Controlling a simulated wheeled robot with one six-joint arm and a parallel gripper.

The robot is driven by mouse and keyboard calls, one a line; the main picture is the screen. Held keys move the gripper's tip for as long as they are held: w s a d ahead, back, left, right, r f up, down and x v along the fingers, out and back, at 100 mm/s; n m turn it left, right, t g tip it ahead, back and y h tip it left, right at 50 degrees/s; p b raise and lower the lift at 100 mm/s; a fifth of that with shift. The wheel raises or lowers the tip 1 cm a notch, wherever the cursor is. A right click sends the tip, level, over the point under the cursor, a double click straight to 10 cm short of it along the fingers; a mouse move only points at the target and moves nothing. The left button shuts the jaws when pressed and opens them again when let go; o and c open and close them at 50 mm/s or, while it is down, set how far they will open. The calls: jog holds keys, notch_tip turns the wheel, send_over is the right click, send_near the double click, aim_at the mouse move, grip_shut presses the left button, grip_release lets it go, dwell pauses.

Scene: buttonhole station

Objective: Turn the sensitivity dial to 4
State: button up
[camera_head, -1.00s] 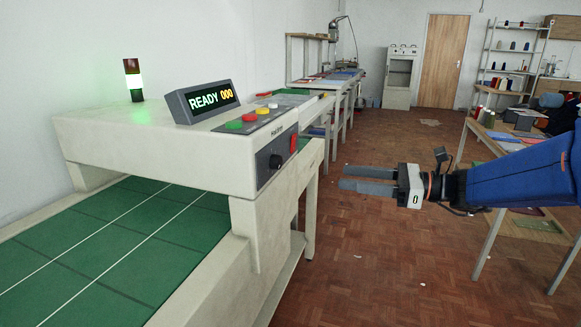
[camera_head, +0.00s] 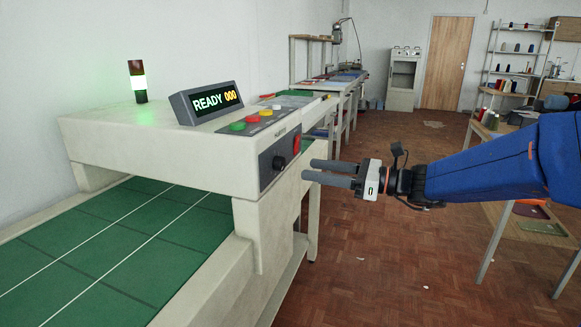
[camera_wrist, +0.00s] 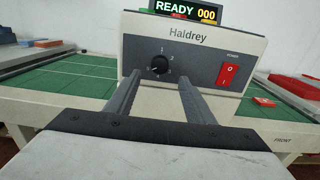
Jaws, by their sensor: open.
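The sensitivity dial (camera_wrist: 159,65) is a round black knob on a grey panel, under the name Haldrey, with small white numerals around it. Its pointer direction is too small to tell. In the head view the dial (camera_head: 279,162) is on the machine's end face. My gripper (camera_head: 306,170) is open and empty, a short way right of that face and pointing at it. In the wrist view my gripper's fingers (camera_wrist: 156,92) reach toward the panel, one on each side below the dial, apart from it.
A red power switch (camera_wrist: 228,74) sits right of the dial. The display (camera_head: 207,102) reads READY 000, and coloured buttons (camera_head: 252,119) lie on top. A signal tower (camera_head: 137,82) glows green. The floor (camera_head: 380,250) near the machine is clear; a table stands at right.

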aim_at(284, 165)
jog(key=shift+x, duration=3.75)
jog(key=shift+c, duration=0.4)
jog(key=c, duration=1)
